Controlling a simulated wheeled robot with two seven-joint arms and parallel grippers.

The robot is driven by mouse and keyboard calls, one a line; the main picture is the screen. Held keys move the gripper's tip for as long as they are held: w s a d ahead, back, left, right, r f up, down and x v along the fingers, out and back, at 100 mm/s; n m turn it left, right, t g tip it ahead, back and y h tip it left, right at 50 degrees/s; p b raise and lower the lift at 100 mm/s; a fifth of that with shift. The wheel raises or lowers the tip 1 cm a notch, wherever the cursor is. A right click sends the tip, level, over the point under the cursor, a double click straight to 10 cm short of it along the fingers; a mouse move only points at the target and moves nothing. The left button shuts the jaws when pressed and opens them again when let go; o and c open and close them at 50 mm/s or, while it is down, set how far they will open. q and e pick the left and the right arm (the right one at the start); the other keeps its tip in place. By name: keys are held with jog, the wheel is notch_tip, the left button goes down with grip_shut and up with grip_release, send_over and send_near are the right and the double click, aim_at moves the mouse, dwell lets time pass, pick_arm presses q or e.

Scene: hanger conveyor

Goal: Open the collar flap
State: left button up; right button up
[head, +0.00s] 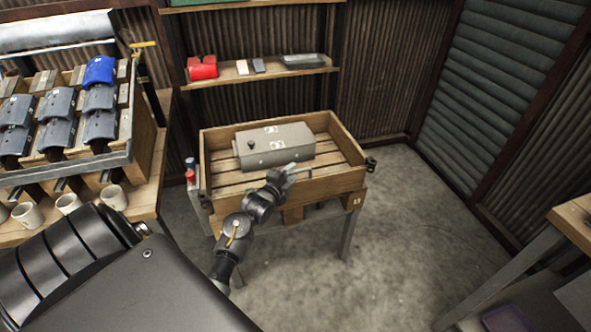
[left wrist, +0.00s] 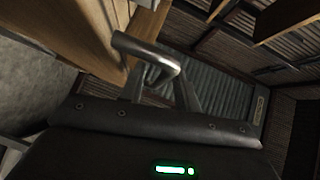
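A grey metal box (head: 275,146) with a small black knob and white labels lies in a slatted wooden crate (head: 335,182) in the head view. I cannot make out which part, if any, is the collar flap. My left gripper (head: 291,170) is over the crate's front side, just in front of the box, with a visible gap to it. My right gripper is out of view.
A rack of grey housings (head: 62,105), one blue, stands at the left, with several mugs (head: 68,203) below. A shelf (head: 262,72) with a red item hangs behind the crate. A table edge (head: 572,215) is at the right. The floor between is clear.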

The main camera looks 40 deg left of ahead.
pick_arm(q)
jog(key=shift+x, duration=1.55)
jog(key=shift+d, duration=0.1)
grip_shut()
